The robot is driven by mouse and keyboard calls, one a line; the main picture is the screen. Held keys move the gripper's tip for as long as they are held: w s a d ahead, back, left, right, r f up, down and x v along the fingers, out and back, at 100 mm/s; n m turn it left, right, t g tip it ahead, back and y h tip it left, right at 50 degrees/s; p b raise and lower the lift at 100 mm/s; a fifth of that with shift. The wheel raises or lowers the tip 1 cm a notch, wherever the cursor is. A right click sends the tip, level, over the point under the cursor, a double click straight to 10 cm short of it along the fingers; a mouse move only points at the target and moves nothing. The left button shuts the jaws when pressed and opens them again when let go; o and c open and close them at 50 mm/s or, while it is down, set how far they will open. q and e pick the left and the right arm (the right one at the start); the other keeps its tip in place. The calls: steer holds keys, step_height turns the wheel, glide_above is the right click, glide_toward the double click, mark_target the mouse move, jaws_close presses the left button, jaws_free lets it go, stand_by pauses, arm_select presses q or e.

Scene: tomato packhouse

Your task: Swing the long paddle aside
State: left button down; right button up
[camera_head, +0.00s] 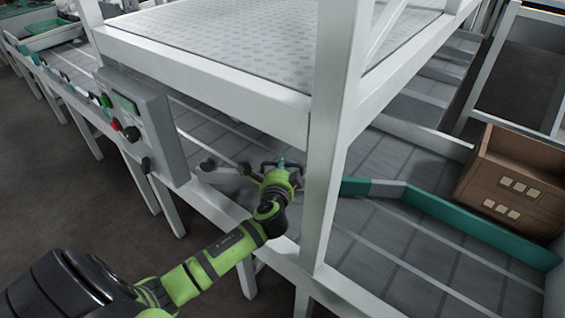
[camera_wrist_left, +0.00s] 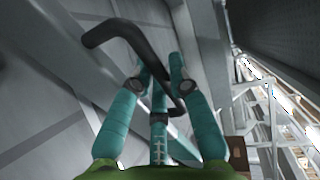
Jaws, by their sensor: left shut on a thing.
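The long paddle (camera_head: 455,218) is a teal board that lies slantwise over the grey conveyor, right of the white post, with a pale grey section near its left end. My left gripper (camera_head: 283,165) is left of that post, low over the conveyor under the upper deck. In the left wrist view, its teal fingers (camera_wrist_left: 160,90) are shut around a dark bent bar (camera_wrist_left: 112,30), which looks like a handle. The post hides what lies between the gripper and the paddle, so I cannot tell how the bar joins it. My right gripper is not in view.
The white post (camera_head: 335,130) and the upper deck (camera_head: 215,85) stand close to my left arm. A control box (camera_head: 145,115) with buttons is at the left. A brown carton (camera_head: 515,180) stands behind the paddle at the right. A small lever (camera_head: 207,163) is left of the gripper.

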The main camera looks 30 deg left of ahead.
arm_select(q)
steer(key=s+d+m+t+h+p, duration=0.1)
steer(key=s+d+m+h+p, duration=0.1)
steer(key=s+m+h, duration=0.4)
steer(key=s+h, duration=0.2)
steer(key=s, duration=0.3)
steer(key=shift+s+d+f+t+h, duration=0.15)
steer(key=shift+s+d+t+h, duration=0.15)
steer(key=shift+s, duration=0.1)
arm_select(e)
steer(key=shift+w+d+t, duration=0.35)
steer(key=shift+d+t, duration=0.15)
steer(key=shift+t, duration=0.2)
arm_select(q)
steer(key=shift+a, duration=0.1)
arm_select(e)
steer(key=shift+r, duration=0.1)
arm_select(q)
steer(key=c, duration=1.3)
jaws_free()
steer(key=shift+o, duration=0.7)
steer(key=shift+s, duration=0.15)
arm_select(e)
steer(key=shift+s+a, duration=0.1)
